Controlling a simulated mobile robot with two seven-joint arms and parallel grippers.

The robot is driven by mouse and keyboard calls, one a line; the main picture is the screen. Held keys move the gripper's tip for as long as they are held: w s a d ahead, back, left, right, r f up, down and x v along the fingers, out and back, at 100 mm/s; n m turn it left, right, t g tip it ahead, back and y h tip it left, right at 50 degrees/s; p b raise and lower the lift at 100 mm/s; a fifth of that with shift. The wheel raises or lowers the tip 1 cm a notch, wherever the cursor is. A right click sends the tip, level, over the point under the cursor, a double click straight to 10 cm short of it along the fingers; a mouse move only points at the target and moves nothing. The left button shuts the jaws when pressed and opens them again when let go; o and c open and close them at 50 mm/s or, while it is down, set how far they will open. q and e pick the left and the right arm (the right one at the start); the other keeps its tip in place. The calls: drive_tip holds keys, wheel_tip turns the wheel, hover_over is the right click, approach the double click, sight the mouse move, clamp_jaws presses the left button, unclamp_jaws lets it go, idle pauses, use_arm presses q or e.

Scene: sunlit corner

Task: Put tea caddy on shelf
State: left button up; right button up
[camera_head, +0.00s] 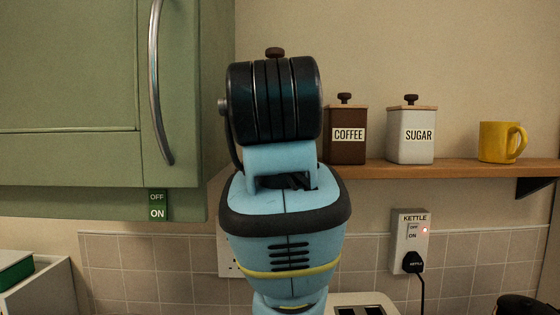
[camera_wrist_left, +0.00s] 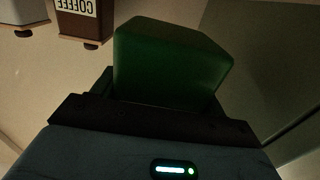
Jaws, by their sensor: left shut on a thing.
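The green tea caddy (camera_wrist_left: 170,65) fills the middle of the left wrist view, which is upside down. My left gripper (camera_wrist_left: 165,98) is shut on it. In the head view my own blue and dark arm hides the gripper and nearly all of the caddy; only a dark lid knob (camera_head: 275,52) shows above the arm. The wooden shelf (camera_head: 450,171) runs along the wall at right. The caddy is left of the coffee caddy, with a gap. I cannot tell whether it touches the shelf. My right gripper is in neither view.
The brown coffee caddy (camera_head: 346,136), white sugar caddy (camera_head: 410,135) and yellow mug (camera_head: 499,142) stand on the shelf. A green cupboard (camera_head: 75,100) with a metal handle is close on the left. A kettle switch (camera_head: 410,240) is on the wall below the shelf.

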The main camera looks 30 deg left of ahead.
use_arm(q)
drive_tip(key=shift+s+r, duration=0.15)
drive_tip(key=shift+r, duration=0.15)
drive_tip(key=x, duration=0.5)
drive_tip(key=f+x, duration=0.1)
drive_tip(key=x, duration=1)
drive_tip(key=shift+f, duration=1.95)
drive_tip(key=shift+d, duration=0.1)
drive_tip(key=shift+f, duration=0.15)
drive_tip(key=o, duration=1.3)
drive_tip(key=shift+f, duration=0.1)
